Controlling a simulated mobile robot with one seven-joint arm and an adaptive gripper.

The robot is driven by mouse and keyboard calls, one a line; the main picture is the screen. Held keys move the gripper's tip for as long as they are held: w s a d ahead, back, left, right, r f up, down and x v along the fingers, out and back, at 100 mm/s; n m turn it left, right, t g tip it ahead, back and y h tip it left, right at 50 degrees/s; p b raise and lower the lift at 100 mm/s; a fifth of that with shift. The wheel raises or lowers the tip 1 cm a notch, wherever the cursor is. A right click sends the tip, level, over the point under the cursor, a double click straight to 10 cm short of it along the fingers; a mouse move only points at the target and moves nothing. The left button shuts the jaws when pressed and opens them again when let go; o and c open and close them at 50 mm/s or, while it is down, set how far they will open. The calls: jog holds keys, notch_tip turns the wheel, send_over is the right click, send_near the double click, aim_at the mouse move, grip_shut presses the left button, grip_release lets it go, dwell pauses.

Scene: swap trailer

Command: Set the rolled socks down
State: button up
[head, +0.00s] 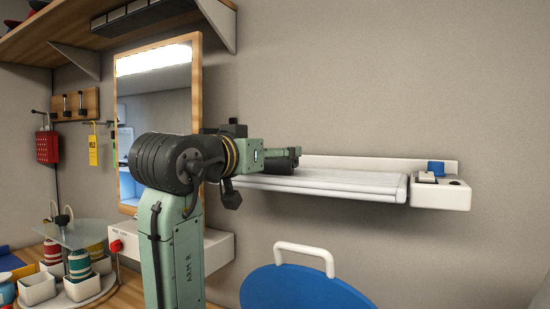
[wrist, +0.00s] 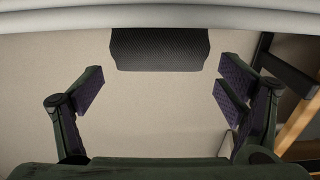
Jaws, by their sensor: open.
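My gripper (wrist: 160,92) is open in the wrist view, with its two dark padded fingers wide apart. A dark thing with a knit-like texture, which looks like the rolled socks (wrist: 160,48), shows beyond the gap between the fingers. It is against the white shelf edge (wrist: 90,20) at the top of that view, and neither finger touches it. In the head view my gripper (head: 284,160) is low over the left part of the white shelf (head: 330,187). The arm hides part of that end, and I cannot make out the socks there.
A white box with a blue knob (head: 436,167) is at the shelf's right end. A wood-framed mirror (head: 155,88) stands behind my arm. Several cups and spools (head: 80,265) crowd the lower left. The shelf's right part is clear.

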jog(key=b+v, duration=0.2)
jog(key=v, duration=0.6)
jog(key=shift+s, duration=0.2)
jog(key=shift+a, duration=0.1)
jog(key=shift+c, duration=0.3)
dwell(0.5)
